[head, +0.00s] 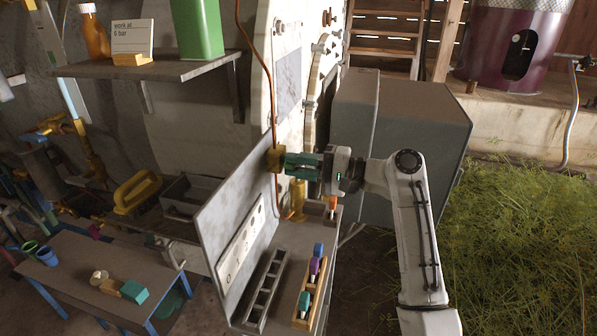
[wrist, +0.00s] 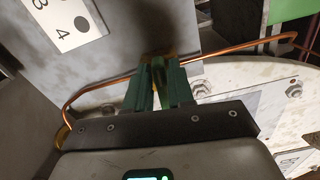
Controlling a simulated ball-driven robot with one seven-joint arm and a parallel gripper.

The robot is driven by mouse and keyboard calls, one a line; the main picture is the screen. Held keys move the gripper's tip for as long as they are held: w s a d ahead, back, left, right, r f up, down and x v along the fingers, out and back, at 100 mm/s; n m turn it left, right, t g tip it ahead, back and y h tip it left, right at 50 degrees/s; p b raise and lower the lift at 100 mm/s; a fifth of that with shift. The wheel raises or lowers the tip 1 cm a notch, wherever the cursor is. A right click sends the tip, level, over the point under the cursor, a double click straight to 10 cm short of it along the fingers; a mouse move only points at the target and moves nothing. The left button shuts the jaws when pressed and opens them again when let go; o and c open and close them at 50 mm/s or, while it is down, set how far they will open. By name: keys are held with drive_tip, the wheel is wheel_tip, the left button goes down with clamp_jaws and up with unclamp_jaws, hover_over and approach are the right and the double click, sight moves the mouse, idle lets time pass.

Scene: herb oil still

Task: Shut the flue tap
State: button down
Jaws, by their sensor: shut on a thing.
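A brass-yellow fitting (head: 274,158), which looks like the flue tap, sits on a thin copper pipe (head: 268,75) near the top edge of a grey upright panel (head: 228,212). My gripper (head: 284,161) has green fingers, reaches in from the right and is shut on this fitting. In the wrist view, my gripper (wrist: 160,72) has its fingers close together, with a little yellow showing at their tips. The copper pipe (wrist: 225,57) runs behind them. The fingers hide most of the fitting, so I cannot tell how its handle is turned.
Below is a bench with a numbered plate (head: 240,246), an empty slotted rack (head: 265,290) and a wooden rack (head: 311,290) holding coloured pieces. A yellow fitting (head: 297,198) stands beneath my gripper. A large grey box (head: 410,125) is behind my arm. A shelf (head: 165,69) is upper left.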

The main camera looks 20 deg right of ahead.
drive_tip(key=shift+f+n+b, duration=0.3)
drive_tip(key=shift+n+b, duration=0.3)
drive_tip(key=shift+n, duration=0.3)
drive_tip(key=c, duration=1.1)
unclamp_jaws()
drive_tip(key=shift+r, duration=0.1)
drive_tip(key=b+v, duration=0.1)
drive_tip(key=v, duration=1)
drive_tip(key=shift+a, duration=0.1)
